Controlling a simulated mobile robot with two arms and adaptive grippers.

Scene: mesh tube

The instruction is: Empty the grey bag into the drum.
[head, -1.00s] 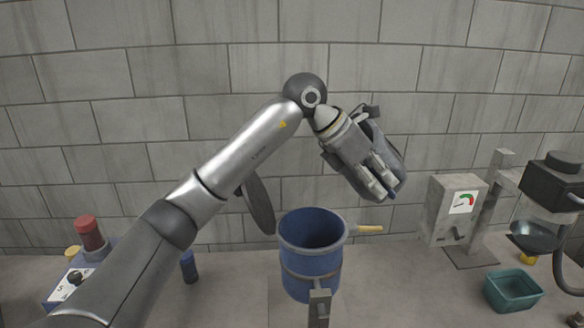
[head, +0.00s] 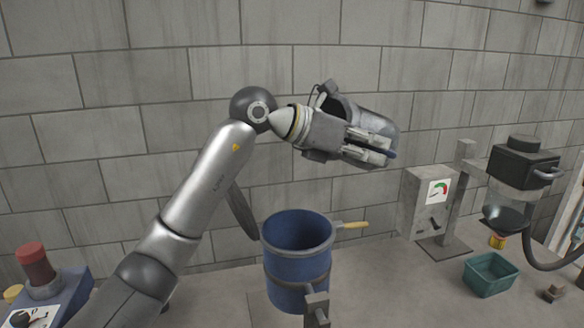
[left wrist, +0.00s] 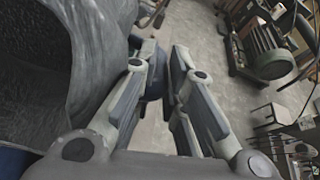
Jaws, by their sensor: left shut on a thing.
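The grey bag (head: 380,120) is held in the air above and right of the blue drum (head: 297,262). It lies nearly on its side, with its dark open mouth and a strap at the upper left end. My left gripper (head: 378,148) is shut on it, with the fingers across its near lower side. In the left wrist view the bag (left wrist: 45,75) fills the left side beside the fingers (left wrist: 168,65). The drum stands open at the top on the bench. The bag's contents cannot be made out. My right gripper is not in view.
A wooden handle (head: 352,225) sticks out at the drum's right rim. A grey post (head: 316,308) stands in front of it. To the right are a gauge box (head: 428,203), a teal tray (head: 490,275) and a black machine (head: 522,165). A red-topped device (head: 36,265) is at left.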

